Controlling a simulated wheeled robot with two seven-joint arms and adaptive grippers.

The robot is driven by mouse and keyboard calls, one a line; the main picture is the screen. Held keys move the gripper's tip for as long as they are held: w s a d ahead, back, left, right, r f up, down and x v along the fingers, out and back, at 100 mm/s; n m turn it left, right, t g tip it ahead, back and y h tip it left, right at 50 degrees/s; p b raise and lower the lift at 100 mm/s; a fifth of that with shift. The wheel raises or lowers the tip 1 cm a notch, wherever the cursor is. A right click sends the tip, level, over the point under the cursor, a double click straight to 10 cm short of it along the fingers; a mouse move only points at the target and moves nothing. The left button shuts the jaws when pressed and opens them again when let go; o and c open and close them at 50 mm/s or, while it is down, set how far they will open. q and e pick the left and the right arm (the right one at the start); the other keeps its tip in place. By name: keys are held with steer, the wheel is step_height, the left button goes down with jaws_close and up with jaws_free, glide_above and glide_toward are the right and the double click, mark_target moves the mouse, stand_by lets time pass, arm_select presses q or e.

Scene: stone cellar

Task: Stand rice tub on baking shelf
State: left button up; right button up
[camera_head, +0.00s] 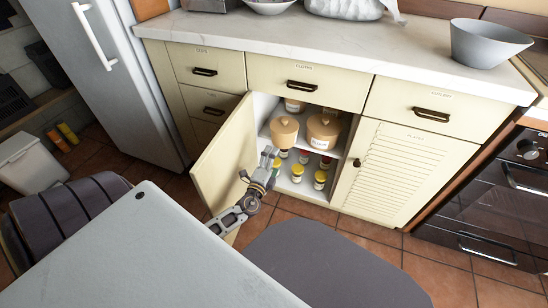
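An open cupboard under the counter has a white upper shelf (303,148). A tan lidded tub (284,132) stands on its left, and a larger tan lidded tub (322,131) stands to the right. A smaller jar (294,105) is behind them. I cannot read which is the rice tub, or a baking label on the shelf. My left gripper (270,157) is in front of the cupboard opening, beside the swung-open door (225,160). Its fingers look empty, but how far apart they are is unclear. My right gripper is not in view.
Several yellow-lidded jars (320,180) stand on the cupboard's lower level. A grey table (140,250) and dark chairs (330,270) fill the foreground. The counter (330,45) holds a grey bowl (487,43), with bare room left of it. A fridge (115,80) stands left.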

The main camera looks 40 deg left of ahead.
arm_select(q)
steer(key=shift+s, duration=0.1)
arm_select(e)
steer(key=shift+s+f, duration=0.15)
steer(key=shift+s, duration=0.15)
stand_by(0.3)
arm_select(q)
steer(key=shift+s, duration=0.1)
steer(key=s+d+f+n+g+h, duration=0.2)
steer(key=s+d+f+n+g, duration=0.6)
steer(key=s+d+f+n, duration=0.3)
steer(key=s+d+n+g+h, duration=0.2)
steer(key=s+d+h, duration=0.4)
steer(key=d, duration=0.8)
steer(key=s+g, duration=0.1)
steer(key=s, duration=0.2)
steer(key=shift+s+r+n, duration=0.35)
steer(key=shift+n, duration=0.05)
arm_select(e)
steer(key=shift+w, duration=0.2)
arm_select(q)
steer(key=shift+c, duration=0.4)
